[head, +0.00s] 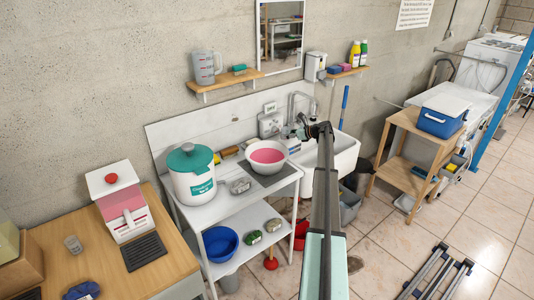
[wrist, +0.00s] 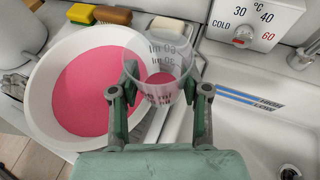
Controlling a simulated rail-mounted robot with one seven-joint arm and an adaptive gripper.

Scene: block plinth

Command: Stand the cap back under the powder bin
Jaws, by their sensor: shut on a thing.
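My gripper (wrist: 163,88) is shut on a clear cap with ml marks (wrist: 160,62). Pink shows in or through the cap; I cannot tell which. In the head view my gripper (head: 312,130) is by the sink's left edge, and the cap is not clear there. In the wrist view the cap is beside the right rim of a white basin of pink (wrist: 40,92). The likely powder bin is a white box with a pink window and red knob (head: 122,203), far left on the wooden table.
The basin (head: 283,170) stands on a white bench beside a teal-lidded tub (head: 193,175). The sink (head: 347,150) is to the right. The table's front right is bare.

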